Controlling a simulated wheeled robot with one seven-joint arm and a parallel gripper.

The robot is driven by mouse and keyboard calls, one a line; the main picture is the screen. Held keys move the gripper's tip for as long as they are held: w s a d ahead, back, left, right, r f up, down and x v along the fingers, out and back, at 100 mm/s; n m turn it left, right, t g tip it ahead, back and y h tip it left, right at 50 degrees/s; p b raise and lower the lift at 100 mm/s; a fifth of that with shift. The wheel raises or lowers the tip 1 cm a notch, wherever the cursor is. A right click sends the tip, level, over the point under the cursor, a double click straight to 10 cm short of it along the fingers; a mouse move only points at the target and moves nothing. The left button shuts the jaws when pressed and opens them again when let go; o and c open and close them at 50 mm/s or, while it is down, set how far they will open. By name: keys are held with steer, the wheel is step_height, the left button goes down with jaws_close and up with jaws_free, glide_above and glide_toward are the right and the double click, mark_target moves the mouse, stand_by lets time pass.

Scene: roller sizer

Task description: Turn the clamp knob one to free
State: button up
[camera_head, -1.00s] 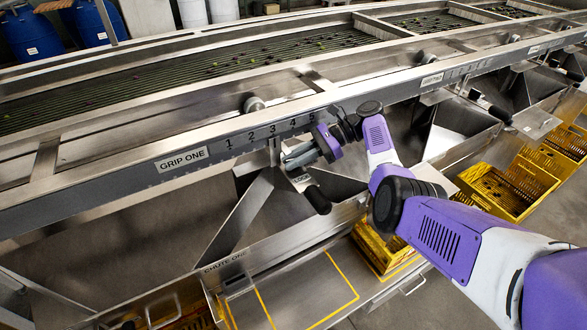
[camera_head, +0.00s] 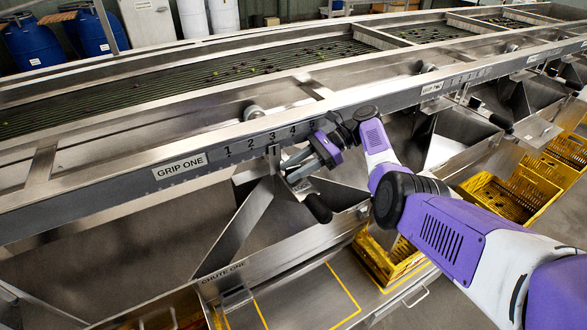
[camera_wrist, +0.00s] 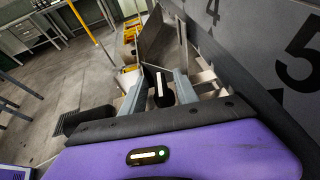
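My gripper (camera_head: 291,168) is at the GRIP ONE rail, below the scale numbers and just right of the pointer (camera_head: 274,157). In the wrist view my gripper (camera_wrist: 159,88) has its two grey fingers apart. A black piece with a white stripe (camera_wrist: 161,91), which looks like the clamp knob, shows between them. I cannot tell whether the fingers touch it. In the head view my fingers and wrist hide that knob. A black lever handle (camera_head: 318,208) hangs below my gripper, by a small label plate.
The GRIP ONE rail (camera_head: 180,166) runs diagonally across the head view. Chute one (camera_head: 222,272) and its sloped metal plates lie below my gripper. Yellow crates (camera_head: 500,195) stand at the right. In the wrist view the numbered rail face (camera_wrist: 270,60) is close on the right.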

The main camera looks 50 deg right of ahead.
steer(key=b+v, duration=0.1)
steer(key=v, duration=0.7)
steer(key=shift+o, duration=0.2)
